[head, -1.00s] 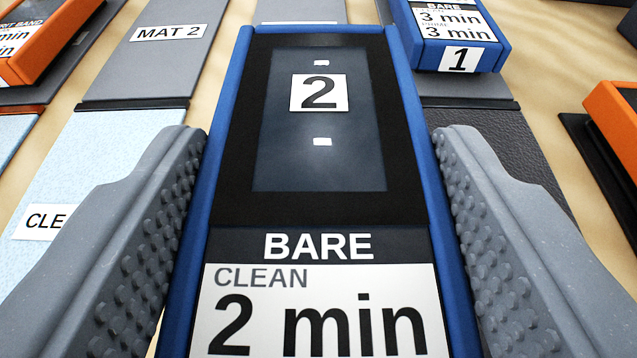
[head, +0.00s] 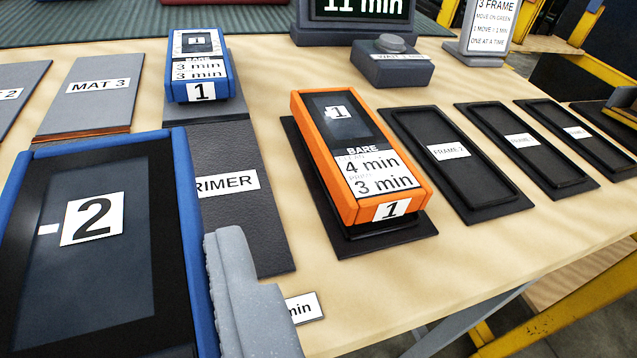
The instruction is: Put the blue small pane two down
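The blue small pane two (head: 96,240), a blue-edged block with a dark glass face and a "2" label, fills the lower left of the head view. It appears held up close to the camera, above the table. The right finger of my gripper (head: 215,300) lies along its right side. The left finger is outside the picture, and the pane's lower end is cut off. The blue pane one (head: 199,68) rests on a grey mat at the upper left. The dark primer mat (head: 245,225) shows just right of pane two, partly covered by it.
An orange pane one (head: 362,160) sits on a black frame at centre. Several empty black frames, including FRAME 2 (head: 448,152), lie to its right. MAT 3 (head: 92,88) is bare. A grey button box (head: 392,66) and display stand behind. The table's front edge runs lower right.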

